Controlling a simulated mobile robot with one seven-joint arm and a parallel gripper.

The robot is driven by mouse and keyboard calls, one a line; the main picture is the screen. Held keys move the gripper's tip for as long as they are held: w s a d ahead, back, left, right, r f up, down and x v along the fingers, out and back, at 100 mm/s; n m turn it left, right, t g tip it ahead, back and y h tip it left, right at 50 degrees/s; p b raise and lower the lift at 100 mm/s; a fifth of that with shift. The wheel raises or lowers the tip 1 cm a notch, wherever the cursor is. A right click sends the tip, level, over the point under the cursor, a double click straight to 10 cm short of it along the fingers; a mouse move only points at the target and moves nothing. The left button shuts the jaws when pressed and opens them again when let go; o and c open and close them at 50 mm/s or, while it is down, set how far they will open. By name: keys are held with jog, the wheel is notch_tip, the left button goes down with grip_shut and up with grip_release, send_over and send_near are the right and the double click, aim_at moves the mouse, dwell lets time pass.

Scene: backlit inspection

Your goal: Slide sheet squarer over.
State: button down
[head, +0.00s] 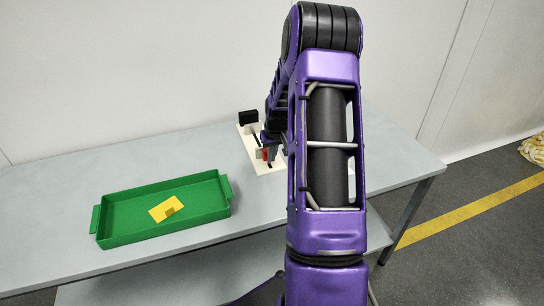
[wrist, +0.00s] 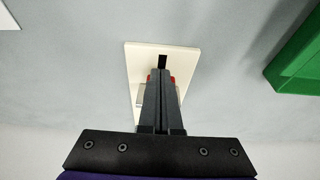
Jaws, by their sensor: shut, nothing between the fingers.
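A cream base plate (head: 271,167) with a dark slot lies on the grey table; I take it to be part of the sheet squarer. It also shows in the wrist view (wrist: 147,54). A red part (head: 266,154) and a pale block (head: 260,154) sit on it. Red edges show on both sides of my fingers in the wrist view (wrist: 149,77). A black block (head: 248,117) stands at the plate's far end. My gripper (wrist: 161,72) is shut and empty, its tips over the plate by the slot and red part. The fingers hide much of the red part; contact is unclear.
A green tray (head: 118,240) holding a yellow piece (head: 165,208) stands to the left; its side shows in the wrist view (wrist: 298,62). A pale object (wrist: 8,18) is cut off at that view's corner. A wall is behind.

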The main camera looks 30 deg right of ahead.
jog(key=w, duration=0.2)
jog(key=w+d, duration=0.1)
jog(key=w, duration=0.2)
jog(key=w+d, duration=0.1)
jog(key=w, duration=0.1)
jog(key=shift+w+b, duration=0.3)
jog(key=shift+w, duration=0.1)
jog(key=shift+s, duration=0.15)
